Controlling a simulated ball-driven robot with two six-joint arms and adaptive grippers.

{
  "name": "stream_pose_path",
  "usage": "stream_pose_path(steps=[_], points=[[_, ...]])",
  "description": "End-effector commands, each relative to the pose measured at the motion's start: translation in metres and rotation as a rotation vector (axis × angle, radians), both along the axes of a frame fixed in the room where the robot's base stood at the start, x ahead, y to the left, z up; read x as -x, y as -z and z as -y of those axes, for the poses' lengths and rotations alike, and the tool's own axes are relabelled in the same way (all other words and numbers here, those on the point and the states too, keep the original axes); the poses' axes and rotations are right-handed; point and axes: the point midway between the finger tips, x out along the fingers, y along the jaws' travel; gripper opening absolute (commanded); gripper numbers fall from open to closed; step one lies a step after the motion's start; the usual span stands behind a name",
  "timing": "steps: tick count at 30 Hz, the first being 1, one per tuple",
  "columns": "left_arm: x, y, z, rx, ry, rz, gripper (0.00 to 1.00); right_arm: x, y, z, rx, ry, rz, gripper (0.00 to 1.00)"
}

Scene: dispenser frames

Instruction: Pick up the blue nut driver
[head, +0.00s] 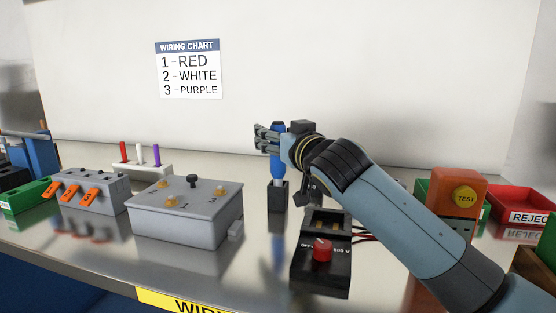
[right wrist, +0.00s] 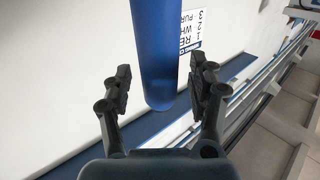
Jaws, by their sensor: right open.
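The blue nut driver (head: 277,158) stands upright in a small black holder (head: 278,195) behind the bench's middle. My right gripper (head: 268,138) reaches in from the right at the height of its handle. In the right wrist view the blue handle (right wrist: 158,50) lies between the two spread fingers of the right gripper (right wrist: 160,78), with a gap on each side. The right gripper is open and holds nothing. The nut driver's lower end is hidden in the holder. My left gripper is not in view.
A grey box (head: 185,215) with a black knob stands left of the holder. A black unit with a red knob (head: 322,250) stands in front of it. Orange TEST box (head: 458,200) and red REJECT tray (head: 520,200) are right. A rack of coloured drivers (head: 150,168) is behind left.

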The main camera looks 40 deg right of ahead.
Motion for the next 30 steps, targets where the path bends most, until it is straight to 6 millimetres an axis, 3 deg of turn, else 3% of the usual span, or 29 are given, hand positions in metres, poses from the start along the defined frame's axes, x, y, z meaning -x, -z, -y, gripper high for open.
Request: stream_pose_path(steps=[4,17,30], points=[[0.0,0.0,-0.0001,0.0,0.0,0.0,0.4,0.0004,0.0002,-0.0001,0.0,0.0,0.0,0.56],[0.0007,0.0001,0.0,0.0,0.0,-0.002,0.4,0.0007,0.0003,-0.0001,0.0,0.0,-0.001,0.0],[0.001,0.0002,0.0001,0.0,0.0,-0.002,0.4,0.0008,0.0005,-0.0002,-0.001,0.0,-0.001,0.0]])
